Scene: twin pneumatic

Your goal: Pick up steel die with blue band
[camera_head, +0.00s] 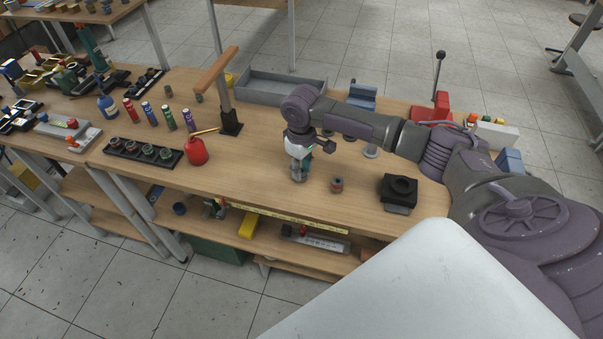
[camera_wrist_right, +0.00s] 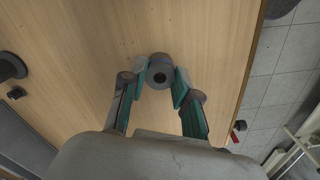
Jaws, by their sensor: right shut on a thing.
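My right gripper (camera_head: 299,168) is low over the front middle of the wooden table, pointing down. In the right wrist view its two green-padded fingers (camera_wrist_right: 160,82) are closed on the sides of a grey steel die (camera_wrist_right: 160,70), a short cylinder with a dark hole in its end. The die's lower part shows under the fingers in the head view (camera_head: 298,176). No blue band can be made out on it. I cannot tell whether it touches the table. My left gripper is in neither view.
A small die with a reddish band (camera_head: 337,185) stands just right of the gripper. A black block (camera_head: 399,190) is farther right. A grey tray (camera_head: 283,88) lies behind.

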